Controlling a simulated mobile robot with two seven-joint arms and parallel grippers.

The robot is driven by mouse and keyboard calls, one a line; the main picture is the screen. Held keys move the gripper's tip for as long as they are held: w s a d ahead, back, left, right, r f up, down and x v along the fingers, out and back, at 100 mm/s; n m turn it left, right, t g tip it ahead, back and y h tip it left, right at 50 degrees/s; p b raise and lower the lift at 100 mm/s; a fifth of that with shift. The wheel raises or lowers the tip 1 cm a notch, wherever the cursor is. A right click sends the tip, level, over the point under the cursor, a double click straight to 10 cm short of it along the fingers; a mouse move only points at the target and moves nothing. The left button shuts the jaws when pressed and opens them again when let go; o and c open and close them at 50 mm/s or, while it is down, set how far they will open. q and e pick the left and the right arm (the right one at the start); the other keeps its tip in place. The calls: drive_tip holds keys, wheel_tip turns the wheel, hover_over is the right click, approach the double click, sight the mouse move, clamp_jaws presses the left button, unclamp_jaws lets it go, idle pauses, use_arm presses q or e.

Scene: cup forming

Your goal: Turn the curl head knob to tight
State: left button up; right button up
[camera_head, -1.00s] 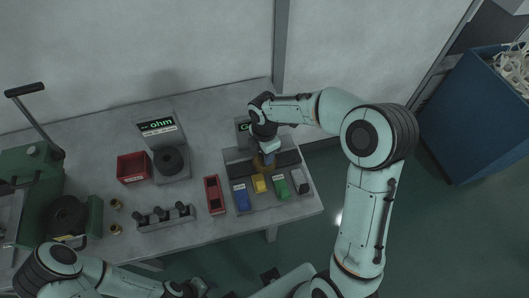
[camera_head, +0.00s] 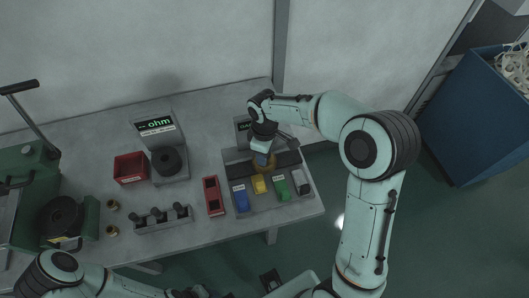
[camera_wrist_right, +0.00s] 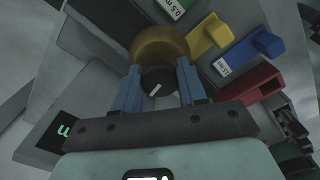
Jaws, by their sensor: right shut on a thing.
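The knob (camera_wrist_right: 157,82) is dark and round with a white pointer line, and stands on a brass-coloured curl head (camera_wrist_right: 160,44). In the head view the curl head (camera_head: 270,167) is mostly under my right gripper (camera_head: 263,159), on a grey station with coloured blocks. In the right wrist view the two blue fingers of the gripper (camera_wrist_right: 159,76) are shut on the knob, one on each side. The pointer line slants up to the right in that view. No tight marking is readable. My left gripper (camera_head: 190,293) is at the bottom edge, only partly seen.
Blue (camera_head: 240,199), yellow (camera_head: 259,184), green (camera_head: 281,189) and grey (camera_head: 301,183) blocks sit in front of the curl head. A display (camera_head: 243,127) stands behind it. A red holder (camera_head: 213,196) is to the left.

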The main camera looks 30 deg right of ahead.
use_arm(q)
drive_tip(key=shift+s+f, duration=0.1)
drive_tip(key=shift+f, duration=0.1)
use_arm(e)
drive_tip(key=shift+m, duration=0.9)
drive_tip(key=o, duration=1.1)
drive_tip(key=shift+c, duration=0.2)
drive_tip(key=shift+r, duration=0.1)
use_arm(q)
drive_tip(key=shift+w+r+p, duration=0.6)
drive_tip(key=shift+r+p, duration=0.1)
drive_tip(key=shift+r, duration=0.25)
use_arm(e)
wheel_tip(320, 180, up, 13)
use_arm(q)
drive_tip(key=shift+s, duration=0.1)
